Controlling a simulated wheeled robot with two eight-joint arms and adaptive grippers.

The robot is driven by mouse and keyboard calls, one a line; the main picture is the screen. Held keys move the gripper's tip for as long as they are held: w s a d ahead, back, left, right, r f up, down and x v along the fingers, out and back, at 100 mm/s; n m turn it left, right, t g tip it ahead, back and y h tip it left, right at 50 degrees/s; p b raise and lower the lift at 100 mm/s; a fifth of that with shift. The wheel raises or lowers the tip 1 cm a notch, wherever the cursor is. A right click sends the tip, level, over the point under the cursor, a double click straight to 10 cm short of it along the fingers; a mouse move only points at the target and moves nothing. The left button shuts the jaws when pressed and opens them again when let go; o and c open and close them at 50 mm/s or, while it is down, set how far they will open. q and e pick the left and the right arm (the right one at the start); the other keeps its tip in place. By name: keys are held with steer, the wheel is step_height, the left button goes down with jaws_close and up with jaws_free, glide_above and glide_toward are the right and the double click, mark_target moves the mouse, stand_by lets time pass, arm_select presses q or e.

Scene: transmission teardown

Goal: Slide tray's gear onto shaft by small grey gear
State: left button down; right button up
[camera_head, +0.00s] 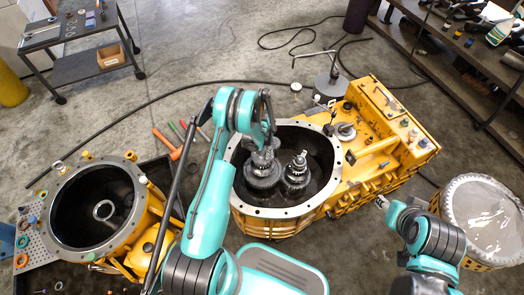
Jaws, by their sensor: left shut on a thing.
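The open yellow transmission housing (236,190) stands at the centre. Inside its round bore are two gear stacks: a left one (264,180) and a right one (296,178) with a narrow shaft end on top. My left gripper (263,146) reaches down over the left stack. It is shut on a grey gear (261,158), which is at the top of that stack. I cannot tell whether the gear is around the shaft or just above it, as the gripper hides the shaft end. My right gripper (382,202) is right of the housing, apart from the gears; its jaws are too small to read.
A second round yellow housing (65,180) stands at the left, with a small ring (103,210) inside. Coloured-handled tools (170,146) lie between the housings. A yellow drum (452,190) is at the right. A cart (85,68) and a shelf (470,50) stand farther back.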

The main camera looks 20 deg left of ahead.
arm_select(q)
steer(key=shift+f, duration=0.9)
steer(key=shift+c, duration=1.5)
jaws_free()
steer(key=shift+r+p, duration=1.75)
steer(key=shift+r, duration=2.25)
